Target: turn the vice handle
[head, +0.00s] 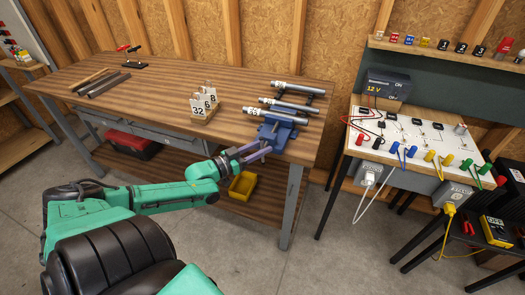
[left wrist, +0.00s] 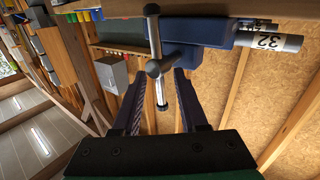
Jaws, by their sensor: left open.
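The blue vice (head: 279,133) is fixed at the front right edge of the wooden workbench (head: 190,85). My left gripper (head: 264,148) is at the front of the vice. In the left wrist view its two open fingers (left wrist: 162,73) stand either side of the handle's lower end, with a visible gap on each side. My right gripper is not in view.
Several metal pipes (head: 294,87) lie behind the vice. A numbered card block (head: 205,107) stands left of it. A yellow bin (head: 243,184) sits on the lower shelf. An electrical test table (head: 410,132) stands to the right. The bench's middle is largely clear.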

